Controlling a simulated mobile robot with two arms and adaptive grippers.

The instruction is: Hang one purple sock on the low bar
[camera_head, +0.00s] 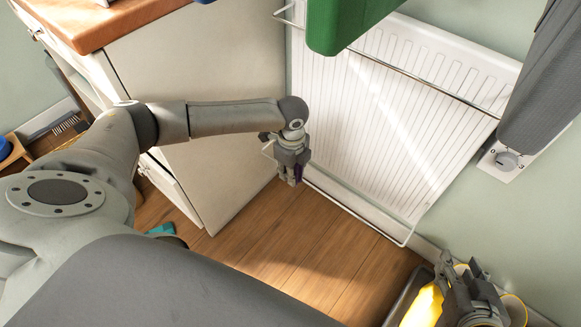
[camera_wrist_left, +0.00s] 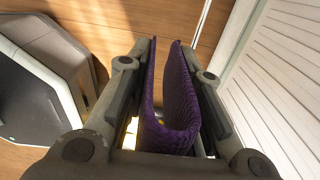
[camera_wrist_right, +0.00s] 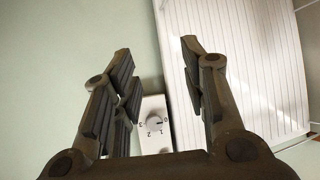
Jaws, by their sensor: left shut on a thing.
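The purple sock (camera_wrist_left: 180,110) is folded into a U between the fingers of my left gripper (camera_wrist_left: 176,75). In the head view my left gripper (camera_head: 291,176) points down beside the radiator's lower left corner, and only a small bit of the sock (camera_head: 298,173) shows. The low bar (camera_head: 355,214) runs along the radiator's bottom edge, just right of that gripper. A thin pale bar (camera_wrist_left: 203,17) shows beyond the sock in the left wrist view; contact cannot be told. My right gripper (camera_wrist_right: 160,70) is open and empty, facing the wall and radiator; it is at lower right in the head view (camera_head: 468,275).
A white cabinet (camera_head: 215,90) stands close left of my left gripper. A yellow item (camera_head: 424,306) is at lower right.

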